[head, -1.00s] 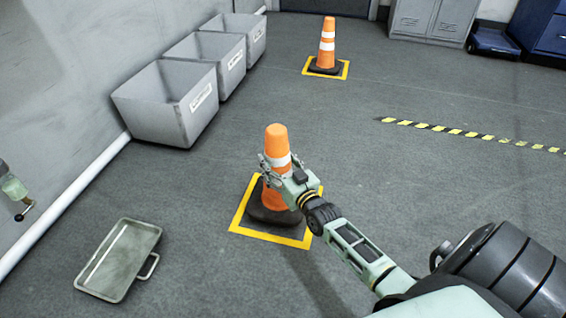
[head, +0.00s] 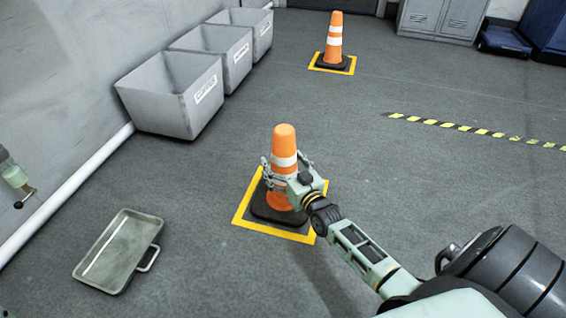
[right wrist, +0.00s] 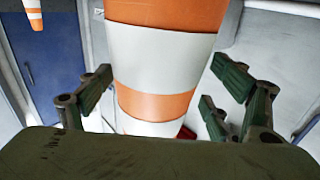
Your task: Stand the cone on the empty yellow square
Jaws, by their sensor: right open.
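The near orange cone (head: 284,142) with white bands stands upright, its dark base (head: 277,214) inside a yellow square (head: 240,213) on the floor. My right gripper (head: 285,166) is around the cone at its lower white band, its fingers open. In the right wrist view, the cone (right wrist: 163,60) rises between the spread fingers (right wrist: 165,85), with a gap on at least the right side. A second cone (head: 334,38) stands on another yellow square (head: 350,69) farther back. At the left edge, a pale green part of my left arm shows; its jaws are not clear.
A shallow metal tray (head: 115,250) lies on the floor at front left. Several grey bins, including a near one (head: 160,105), line the left wall. Black-yellow tape (head: 470,129) runs across the floor at right. Cabinets (head: 443,15) stand at the back. The middle floor is clear.

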